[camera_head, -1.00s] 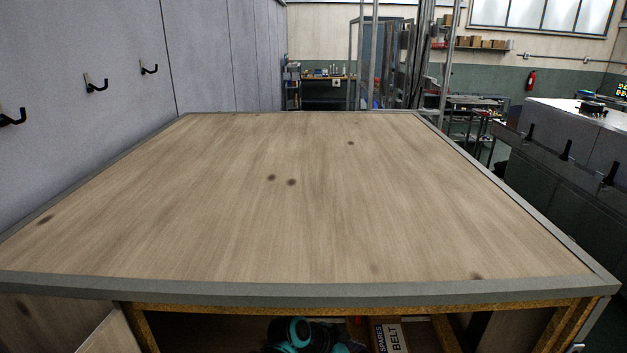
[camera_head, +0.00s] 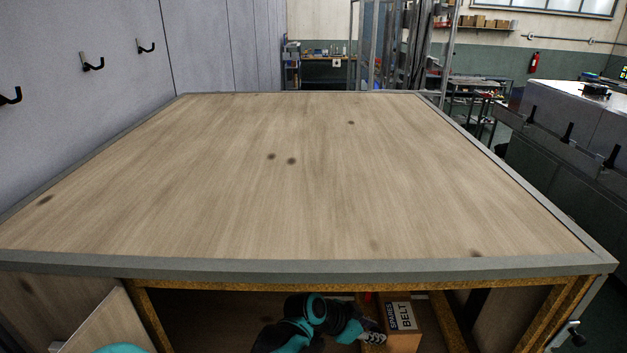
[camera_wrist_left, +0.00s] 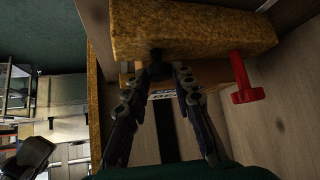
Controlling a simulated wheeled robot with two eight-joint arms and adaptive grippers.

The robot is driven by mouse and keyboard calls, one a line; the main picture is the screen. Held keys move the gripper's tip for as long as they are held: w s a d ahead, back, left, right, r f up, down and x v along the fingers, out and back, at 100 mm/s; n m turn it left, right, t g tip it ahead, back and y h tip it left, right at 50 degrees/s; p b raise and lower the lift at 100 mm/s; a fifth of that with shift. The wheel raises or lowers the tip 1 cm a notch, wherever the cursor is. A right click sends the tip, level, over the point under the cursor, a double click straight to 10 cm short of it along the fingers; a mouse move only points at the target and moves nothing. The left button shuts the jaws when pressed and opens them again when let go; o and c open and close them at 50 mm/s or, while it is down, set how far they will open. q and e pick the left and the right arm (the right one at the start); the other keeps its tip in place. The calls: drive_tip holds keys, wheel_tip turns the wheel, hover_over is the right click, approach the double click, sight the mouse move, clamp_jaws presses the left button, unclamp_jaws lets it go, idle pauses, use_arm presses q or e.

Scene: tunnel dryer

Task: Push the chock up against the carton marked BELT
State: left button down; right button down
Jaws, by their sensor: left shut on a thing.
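The carton marked BELT (camera_head: 403,318) stands on the shelf under the worktop, label showing. My left gripper (camera_head: 376,336) is beside its left side, low in the opening. In the left wrist view its fingers (camera_wrist_left: 165,68) converge at the tips, in front of a brown surface (camera_wrist_left: 225,72) that looks like the carton. A speckled yellow-brown block (camera_wrist_left: 190,30) crosses the top of that view, with a red T-shaped piece (camera_wrist_left: 248,90) beside it. The chock is not clearly identifiable; the fingers hide what they hold. My right gripper is not in view.
The wooden worktop (camera_head: 300,190) is bare; its grey front edge (camera_head: 300,267) overhangs the shelf opening. A red bit (camera_head: 367,298) shows left of the carton. Shelf space farther left is dark and looks free.

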sight(412, 330)
use_arm(q)
drive_tip(key=shift+d+b, duration=0.35)
drive_tip(key=shift+d, duration=4.55)
drive_tip(key=shift+d+r, duration=0.1)
drive_tip(key=shift+d, duration=0.05)
drive_tip(key=c, duration=1.3)
unclamp_jaws()
drive_tip(key=shift+d, duration=0.2)
drive_tip(key=shift+a, duration=0.15)
drive_tip(key=shift+r+p, duration=1.8)
drive_tip(key=shift+r, duration=0.65)
